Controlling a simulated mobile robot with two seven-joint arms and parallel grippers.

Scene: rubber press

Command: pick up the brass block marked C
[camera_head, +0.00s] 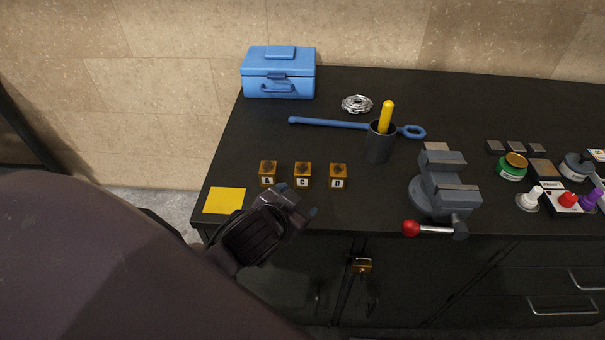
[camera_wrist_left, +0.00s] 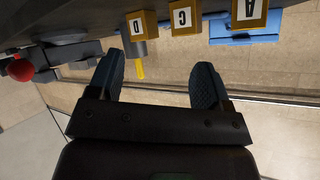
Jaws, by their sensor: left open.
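The brass block marked C (camera_head: 303,176) stands on the black table near its front edge, between the block marked A (camera_head: 268,174) and the block marked D (camera_head: 338,176). In the left wrist view the C block (camera_wrist_left: 182,20) is at the top, ahead of the fingers and apart from them. The D block (camera_wrist_left: 140,26) and the A block (camera_wrist_left: 249,10) show on either side of it. My left gripper (camera_head: 298,201) is open and empty, just in front of the C block; its fingers (camera_wrist_left: 163,84) are spread wide. My right gripper is not in view.
A yellow square (camera_head: 225,200) lies at the table's front left corner. Behind the blocks are a blue wrench (camera_head: 330,123), a dark cup (camera_head: 379,143) and a blue toolbox (camera_head: 279,73). A grey vise (camera_head: 443,185) with a red-knobbed handle stands to the right.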

